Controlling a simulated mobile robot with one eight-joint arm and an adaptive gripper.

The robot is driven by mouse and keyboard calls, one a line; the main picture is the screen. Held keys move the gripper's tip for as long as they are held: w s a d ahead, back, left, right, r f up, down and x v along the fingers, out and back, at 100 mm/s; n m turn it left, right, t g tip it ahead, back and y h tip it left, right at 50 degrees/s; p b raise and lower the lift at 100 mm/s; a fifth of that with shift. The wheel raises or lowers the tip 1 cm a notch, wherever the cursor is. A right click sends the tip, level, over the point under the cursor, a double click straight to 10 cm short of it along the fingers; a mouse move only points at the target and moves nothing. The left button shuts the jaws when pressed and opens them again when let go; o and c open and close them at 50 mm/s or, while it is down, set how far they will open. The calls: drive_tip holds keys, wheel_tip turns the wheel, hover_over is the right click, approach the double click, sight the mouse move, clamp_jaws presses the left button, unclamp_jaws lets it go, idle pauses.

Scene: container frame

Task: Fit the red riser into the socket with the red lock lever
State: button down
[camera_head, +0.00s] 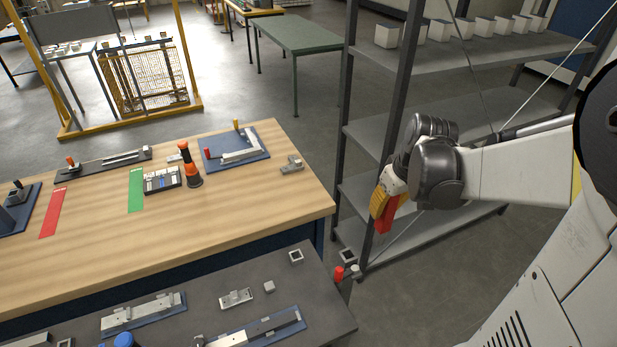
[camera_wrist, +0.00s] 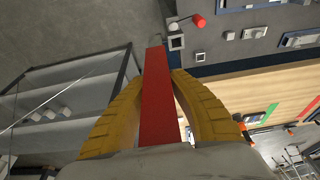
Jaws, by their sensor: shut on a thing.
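My gripper (camera_head: 384,203) is shut on the red riser (camera_head: 386,221), a straight red bar. The riser points down in the head view, in front of the metal shelf. In the wrist view the riser (camera_wrist: 158,100) lies between the two yellow fingers (camera_wrist: 156,78), its far end sticking out beyond them. The square socket (camera_head: 347,256) is beside the dark table's right corner, with the red lock lever (camera_head: 339,273) next to it. The wrist view also shows the socket (camera_wrist: 177,42) and lever (camera_wrist: 199,20), past the riser's far end. The riser is apart from the socket.
A second square hollow piece (camera_head: 296,256) is near the corner of the dark table (camera_head: 215,281). The metal shelf (camera_head: 460,58) with white boxes stands close behind my gripper. A wooden bench (camera_head: 240,205) with fixtures is at left. Open floor lies between bench and shelf.

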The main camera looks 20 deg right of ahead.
drive_tip(key=w+a+f+b, duration=0.1)
drive_tip(key=w+a+f, duration=0.4)
drive_tip(key=f, duration=0.3)
drive_tip(key=shift+f, duration=0.2)
drive_tip(key=shift+a, duration=0.15)
